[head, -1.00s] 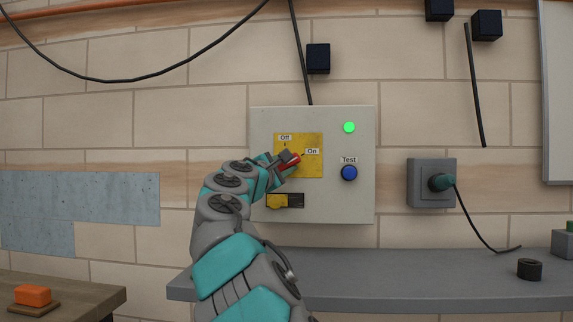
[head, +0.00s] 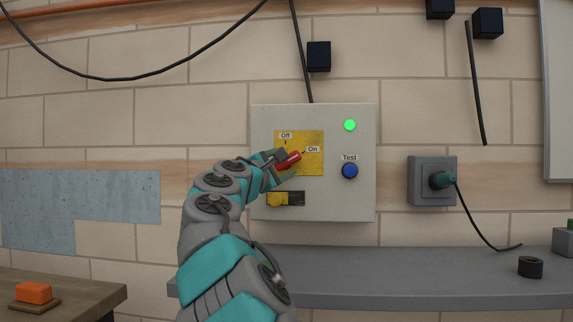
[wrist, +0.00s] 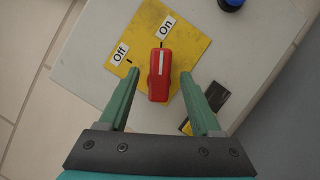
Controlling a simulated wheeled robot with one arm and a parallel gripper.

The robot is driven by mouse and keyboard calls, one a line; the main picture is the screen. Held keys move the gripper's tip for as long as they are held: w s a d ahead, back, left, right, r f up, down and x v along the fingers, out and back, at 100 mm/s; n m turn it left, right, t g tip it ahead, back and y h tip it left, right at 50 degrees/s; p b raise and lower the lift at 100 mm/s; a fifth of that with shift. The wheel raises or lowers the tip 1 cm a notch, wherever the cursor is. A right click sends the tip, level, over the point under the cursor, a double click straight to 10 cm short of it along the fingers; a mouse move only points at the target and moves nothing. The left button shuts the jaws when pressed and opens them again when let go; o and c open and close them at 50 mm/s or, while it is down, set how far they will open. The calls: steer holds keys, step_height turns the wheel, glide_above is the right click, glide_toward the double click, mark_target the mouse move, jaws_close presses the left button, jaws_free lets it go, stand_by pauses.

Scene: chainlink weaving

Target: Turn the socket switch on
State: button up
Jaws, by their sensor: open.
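The socket switch is a red rotary handle (head: 287,160) with a white line, on a yellow plate (head: 313,142) marked Off and On. In the wrist view the red handle (wrist: 159,75) has its white line pointing at the On mark. A green lamp (head: 349,125) on the same panel is lit. My gripper (wrist: 157,78) is open, with one finger on each side of the handle and a visible gap to both. In the head view my gripper (head: 281,163) partly covers the handle's lower left end.
The pale panel box (head: 340,205) also carries a blue Test button (head: 349,171) and a yellow slide latch (head: 278,199). A wall socket (head: 420,181) with a green plug is at right. A grey shelf (head: 400,280) runs below, and a wooden table (head: 70,287) is at lower left.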

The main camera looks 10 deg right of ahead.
steer(key=v, duration=0.5)
steer(key=shift+s+a+b, duration=0.15)
steer(key=shift+b, duration=0.2)
